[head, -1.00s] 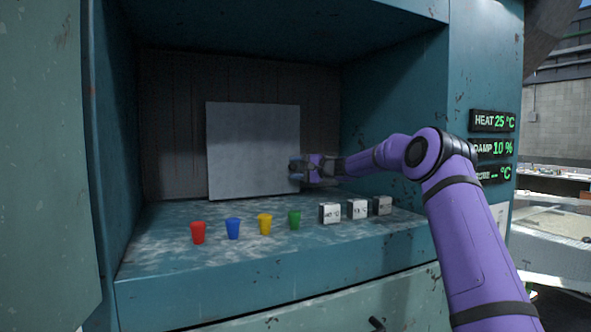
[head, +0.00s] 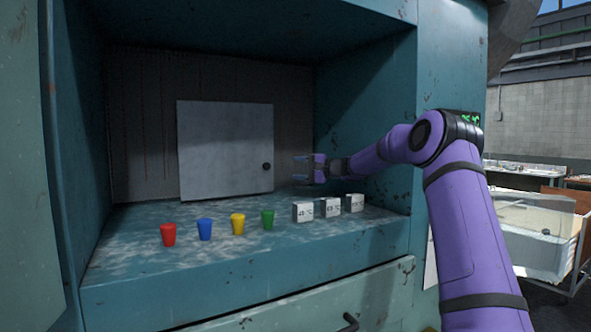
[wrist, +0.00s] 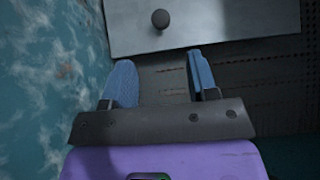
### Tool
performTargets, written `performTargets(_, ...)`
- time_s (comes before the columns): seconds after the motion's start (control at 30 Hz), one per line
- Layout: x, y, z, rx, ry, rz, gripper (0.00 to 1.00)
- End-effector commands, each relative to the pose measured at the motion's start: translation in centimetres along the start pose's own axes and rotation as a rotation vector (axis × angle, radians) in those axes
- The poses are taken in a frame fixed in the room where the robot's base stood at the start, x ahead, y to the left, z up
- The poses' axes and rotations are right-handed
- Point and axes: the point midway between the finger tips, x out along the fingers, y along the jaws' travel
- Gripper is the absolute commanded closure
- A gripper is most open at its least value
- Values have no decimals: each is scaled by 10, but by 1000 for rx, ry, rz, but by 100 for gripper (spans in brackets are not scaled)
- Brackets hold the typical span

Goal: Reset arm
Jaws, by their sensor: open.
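My gripper (head: 302,169) is at the end of my purple arm, inside the teal cabinet recess, just right of the grey square door (head: 225,148). It is open and empty, and its two blue fingers (wrist: 162,78) show apart in the wrist view. The door's dark round knob (head: 266,167) is left of the fingertips. In the wrist view the knob (wrist: 160,19) lies beyond the fingers, with a gap between. The door looks shut or nearly flat against the back wall.
Red (head: 168,235), blue (head: 205,229), yellow (head: 237,224) and green (head: 267,219) cups stand in a row on the shelf (head: 150,275). Right of them are three labelled white blocks (head: 330,208). The recess side wall (head: 365,125) is close to my arm. A drawer handle (head: 349,322) sits below.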

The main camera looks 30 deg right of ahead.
Motion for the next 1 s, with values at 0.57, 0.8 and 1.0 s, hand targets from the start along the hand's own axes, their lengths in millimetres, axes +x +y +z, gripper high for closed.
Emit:
performTargets(0.57,21,-6,42,-38,-53,97,46)
performTargets(0.8,45,-8,151,-148,-165,361,46)
performTargets(1.0,38,-6,235,-255,-229,569,46)
